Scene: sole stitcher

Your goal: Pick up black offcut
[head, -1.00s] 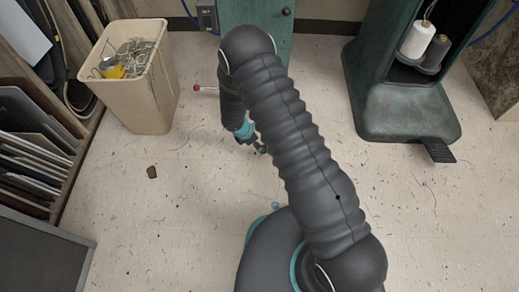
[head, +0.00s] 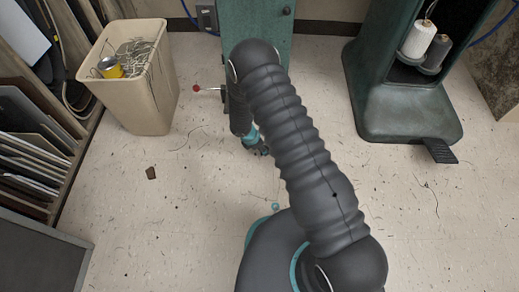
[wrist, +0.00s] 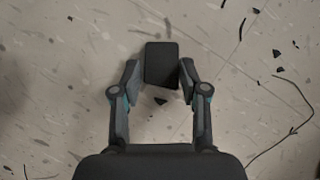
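The black offcut (wrist: 161,62) shows in the wrist view as a dark, rounded block between the fingertips of my gripper (wrist: 161,78). The fingers stand apart on either side of it, with a thin gap at the left finger. The right finger is very close to the block, and I cannot tell whether it touches. In the head view my gripper (head: 261,150) is low near the floor at the arm's end, and the offcut is hidden there.
A beige bin (head: 140,95) with thread scraps and a yellow item (head: 111,68) stands at the left. A red-knobbed lever (head: 197,88) is near my arm. A green machine (head: 400,110) with a pedal stands at the right. Small scraps lie on the floor.

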